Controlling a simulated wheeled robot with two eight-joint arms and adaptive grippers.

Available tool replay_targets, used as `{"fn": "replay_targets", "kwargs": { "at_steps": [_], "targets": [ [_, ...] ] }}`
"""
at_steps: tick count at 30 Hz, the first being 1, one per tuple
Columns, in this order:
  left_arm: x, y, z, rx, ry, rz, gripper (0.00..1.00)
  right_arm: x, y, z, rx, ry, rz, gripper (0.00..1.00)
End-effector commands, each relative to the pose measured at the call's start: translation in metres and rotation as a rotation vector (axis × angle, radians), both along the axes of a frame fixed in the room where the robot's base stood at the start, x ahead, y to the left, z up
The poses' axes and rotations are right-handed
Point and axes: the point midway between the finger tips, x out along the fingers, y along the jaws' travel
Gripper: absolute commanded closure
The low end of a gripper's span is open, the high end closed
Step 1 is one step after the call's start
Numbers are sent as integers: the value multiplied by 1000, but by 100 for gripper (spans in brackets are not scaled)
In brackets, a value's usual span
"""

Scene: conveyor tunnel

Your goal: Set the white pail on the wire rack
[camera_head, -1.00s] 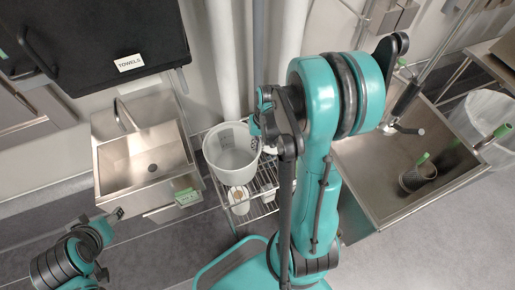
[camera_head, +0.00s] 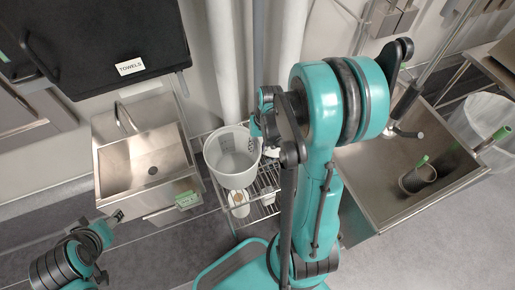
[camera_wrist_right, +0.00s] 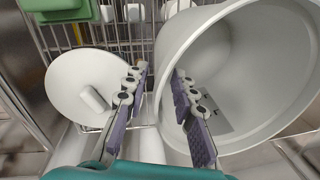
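The white pail (camera_head: 228,168) appears upright at the top left of the wire rack (camera_head: 266,196) in the head view. I cannot tell whether its base touches the rack. My right gripper (camera_head: 256,128) is at the pail's right rim. In the right wrist view, my right gripper (camera_wrist_right: 158,75) has its fingers apart, with the near wall of the pail (camera_wrist_right: 240,65) between them. One finger is inside the pail's mouth, the other outside. My left gripper (camera_head: 118,215) is at the lower left, away from the pail; its fingers are too small to read.
A round white lid-like item (camera_wrist_right: 85,85) lies beside the pail. A small sink (camera_head: 145,165) stands left of the rack, a larger sink (camera_head: 385,190) right. A dark towel cabinet (camera_head: 105,35) hangs at upper left.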

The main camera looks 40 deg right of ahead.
Motion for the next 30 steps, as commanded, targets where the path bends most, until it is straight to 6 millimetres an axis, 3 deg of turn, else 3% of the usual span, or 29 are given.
{"fn": "replay_targets", "kwargs": {
  "at_steps": [1,9,19,23,30],
  "targets": [
    [0,0,8,0,0,0,45,-1,-1,15,0,0,-1,74],
    [0,0,32,0,0,0,45,-5,-8,75,0,1,-1,74],
    [0,0,41,0,0,0,45,-7,-7,110,-11,-13,13,74],
    [0,0,40,0,0,0,45,-7,15,129,-61,-80,68,74],
    [0,0,40,0,0,0,45,-17,80,174,-194,-325,245,74]
  ]
}}
